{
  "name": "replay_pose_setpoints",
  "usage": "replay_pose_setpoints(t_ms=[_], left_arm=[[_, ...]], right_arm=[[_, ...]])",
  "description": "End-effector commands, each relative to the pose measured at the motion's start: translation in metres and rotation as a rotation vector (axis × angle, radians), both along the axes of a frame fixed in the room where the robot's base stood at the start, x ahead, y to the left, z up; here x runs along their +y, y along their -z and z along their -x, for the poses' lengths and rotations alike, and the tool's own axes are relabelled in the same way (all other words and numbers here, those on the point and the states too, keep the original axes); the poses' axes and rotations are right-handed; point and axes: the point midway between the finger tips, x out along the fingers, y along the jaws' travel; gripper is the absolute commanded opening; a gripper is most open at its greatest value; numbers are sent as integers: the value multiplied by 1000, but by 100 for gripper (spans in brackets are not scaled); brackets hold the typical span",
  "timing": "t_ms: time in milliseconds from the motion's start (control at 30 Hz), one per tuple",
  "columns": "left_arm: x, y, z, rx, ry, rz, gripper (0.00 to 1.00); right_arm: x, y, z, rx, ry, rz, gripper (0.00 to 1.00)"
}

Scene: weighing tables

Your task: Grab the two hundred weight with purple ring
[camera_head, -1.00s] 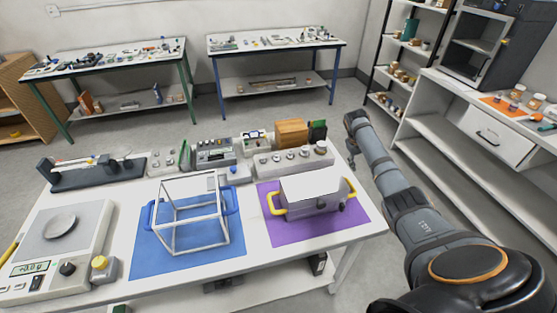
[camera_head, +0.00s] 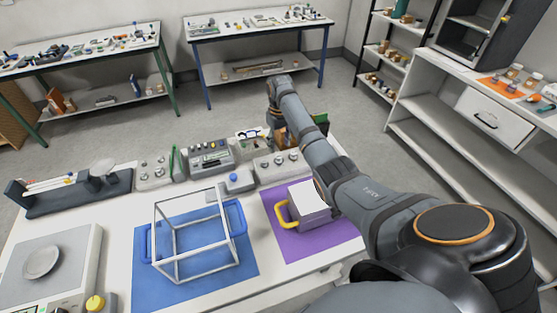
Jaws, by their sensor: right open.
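A grey weight block (camera_head: 282,166) at the back of the near table holds several metal weights. Part of it is behind my right arm. A second grey block (camera_head: 156,175) with small weights stands further left. I cannot make out a purple ring on any weight. My right gripper (camera_head: 275,122) is beyond the back edge of the table, behind the weight block; it is small and partly covered by my arm, and is open with nothing seen in it. My left gripper is not in view.
A blue mat (camera_head: 150,298) carries a white open frame with blue handles (camera_head: 197,240). A purple mat (camera_head: 335,240) carries a grey box with a yellow handle (camera_head: 306,207), partly covered by my arm. A scale (camera_head: 75,255) stands front left. A dark rack (camera_head: 75,198) stands back left.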

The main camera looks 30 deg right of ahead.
Motion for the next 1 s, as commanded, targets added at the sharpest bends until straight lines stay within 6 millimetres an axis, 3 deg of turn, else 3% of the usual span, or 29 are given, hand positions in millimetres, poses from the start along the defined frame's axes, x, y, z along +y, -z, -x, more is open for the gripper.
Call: replay_pose_setpoints(t_ms=[133, 333, 533, 767, 1000], left_arm=[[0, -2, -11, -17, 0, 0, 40], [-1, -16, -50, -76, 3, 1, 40], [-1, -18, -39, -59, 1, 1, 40], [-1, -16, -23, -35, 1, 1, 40], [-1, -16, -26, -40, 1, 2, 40]], right_arm=[[0, 10, 0, 0, 0, 1, 49], [1, 26, 2, 4, 1, 0, 49], [2, 58, 2, 2, 1, 0, 49], [2, 62, 2, -1, 1, 1, 49], [2, 62, 2, -1, 1, 1, 21]])
